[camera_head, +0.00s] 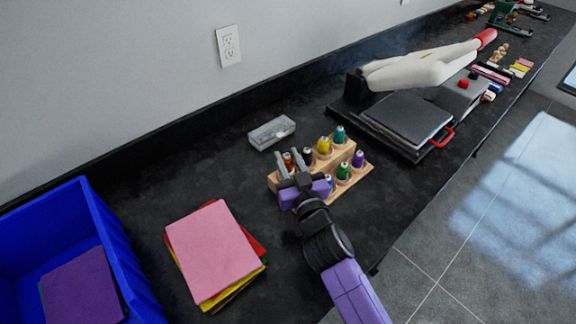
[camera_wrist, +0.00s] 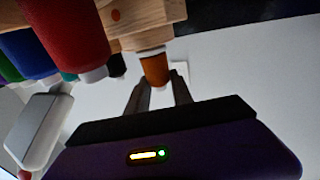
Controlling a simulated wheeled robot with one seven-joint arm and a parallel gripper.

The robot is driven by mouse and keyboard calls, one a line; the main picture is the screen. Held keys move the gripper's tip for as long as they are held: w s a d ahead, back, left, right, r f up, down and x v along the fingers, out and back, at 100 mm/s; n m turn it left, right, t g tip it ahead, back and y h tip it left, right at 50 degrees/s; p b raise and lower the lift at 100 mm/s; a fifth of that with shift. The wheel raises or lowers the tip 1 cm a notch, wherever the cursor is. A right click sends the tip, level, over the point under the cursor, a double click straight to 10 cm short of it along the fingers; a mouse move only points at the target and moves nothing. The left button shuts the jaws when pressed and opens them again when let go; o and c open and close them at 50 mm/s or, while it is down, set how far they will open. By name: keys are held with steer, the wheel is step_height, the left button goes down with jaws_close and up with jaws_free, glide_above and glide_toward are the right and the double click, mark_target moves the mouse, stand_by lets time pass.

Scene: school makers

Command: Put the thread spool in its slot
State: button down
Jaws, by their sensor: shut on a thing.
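The orange thread spool (camera_head: 288,160) is between my gripper's (camera_head: 289,157) fingers, at the left end of the back row of the wooden rack (camera_head: 356,178). In the wrist view, which looks inverted, the orange spool (camera_wrist: 154,70) is between the fingertips (camera_wrist: 158,95), which are shut on it. Its pale end is against or very near the rack's wood (camera_wrist: 150,32). I cannot tell whether it is seated in the slot. A large red spool (camera_wrist: 72,38) stands close by in the wrist view; my gripper hides that part of the rack in the head view.
The back row also holds dark, yellow (camera_head: 323,145) and teal spools; the front row shows blue, green (camera_head: 343,171) and purple ones. Coloured sheets (camera_head: 212,248) and a blue bin (camera_head: 118,245) are left, a black machine (camera_head: 405,115) right.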

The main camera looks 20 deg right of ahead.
steer(key=shift+f, duration=0.65)
steer(key=shift+f, duration=0.15)
steer(key=c, duration=1.1)
jaws_free()
steer(key=shift+r, duration=0.25)
steer(key=s+b, duration=0.1)
steer(key=s, duration=0.3)
steer(key=s+b, duration=0.1)
steer(key=s, duration=0.3)
steer(key=s+a+b, duration=0.1)
steer(key=s, duration=0.3)
